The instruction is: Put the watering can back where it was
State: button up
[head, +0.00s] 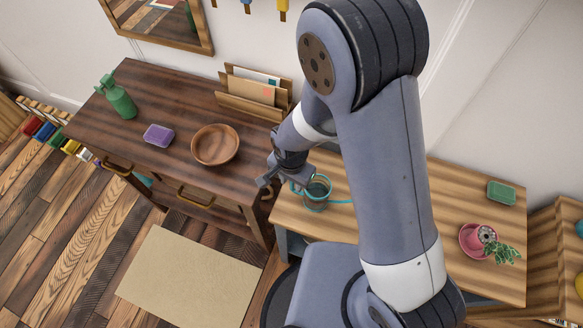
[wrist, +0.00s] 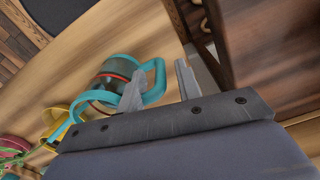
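The watering can (head: 317,193) is teal with a dark inside and stands upright on the light wood table, near its left end. Its spout points right in the head view. In the wrist view the can (wrist: 113,79) shows with its looped handle towards my gripper (wrist: 160,80). My gripper is open, one finger on either side of the handle's outer bar in that view. Whether a finger touches the handle I cannot tell. In the head view my gripper (head: 281,185) is just left of the can, by the dark desk's right edge.
The light table (head: 290,222) also bears a pink pot with a plant (head: 476,240) and a green box (head: 501,192). A yellow item (wrist: 56,118) shows beyond the can.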

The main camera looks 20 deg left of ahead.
notch_tip(320, 180, up, 12)
jog(key=b, duration=0.1)
dwell(0.4)
jog(key=shift+f, duration=0.2)
notch_tip(320, 180, down, 12)
jog(key=shift+f+p, duration=0.25)
jog(key=shift+p, duration=0.05)
jog(key=shift+r, duration=0.3)
dwell(0.5)
